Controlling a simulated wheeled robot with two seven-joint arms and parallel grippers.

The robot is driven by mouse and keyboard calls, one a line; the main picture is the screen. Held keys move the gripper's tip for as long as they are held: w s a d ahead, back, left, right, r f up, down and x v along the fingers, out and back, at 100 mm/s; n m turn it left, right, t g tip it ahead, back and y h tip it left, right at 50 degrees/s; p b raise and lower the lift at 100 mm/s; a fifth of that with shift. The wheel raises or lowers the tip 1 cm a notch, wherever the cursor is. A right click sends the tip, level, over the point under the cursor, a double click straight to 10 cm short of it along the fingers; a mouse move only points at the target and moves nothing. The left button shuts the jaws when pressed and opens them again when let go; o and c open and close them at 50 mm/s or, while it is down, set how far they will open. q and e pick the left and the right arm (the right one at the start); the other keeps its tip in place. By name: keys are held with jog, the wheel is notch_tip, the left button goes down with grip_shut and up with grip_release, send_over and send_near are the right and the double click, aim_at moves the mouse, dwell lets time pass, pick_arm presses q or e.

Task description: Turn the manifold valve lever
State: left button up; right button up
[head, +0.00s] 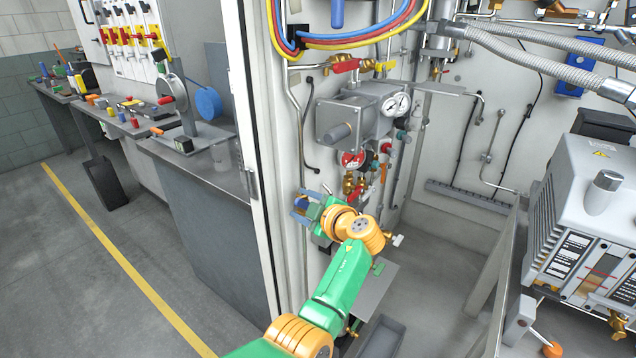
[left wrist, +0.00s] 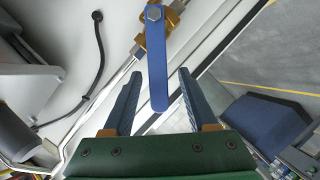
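A blue valve lever (left wrist: 158,65) shows in the left wrist view. It is bolted at its top end to a brass valve (left wrist: 173,15) on a thin pipe. My left gripper (left wrist: 158,78) is open, with one finger on each side of the lever's free end and a visible gap on both sides. In the head view my left gripper (head: 304,206) is beside the panel, low on its left side. There I cannot clearly tell the lever from the bluish fingers. My right gripper is not in view.
A grey box with a pressure gauge (head: 397,104) sits above my left gripper. Red-handled valves (head: 352,160) are close to its right. A black hose (head: 303,120) runs along the panel. A pump (head: 590,220) stands at right. A workbench (head: 205,160) is beyond the cabinet's edge.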

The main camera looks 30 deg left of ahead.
pick_arm(q)
jog(key=shift+v, duration=1)
jog(key=shift+s+d+r, duration=0.1)
jog(key=shift+s+d, duration=0.1)
jog(key=shift+d, duration=0.3)
send_near(304, 206)
jog(key=shift+w+a, duration=0.25)
jog(key=shift+a, duration=0.3)
jog(key=shift+w+a, duration=0.2)
jog(key=shift+a, duration=0.3)
jog(key=shift+f, duration=0.25)
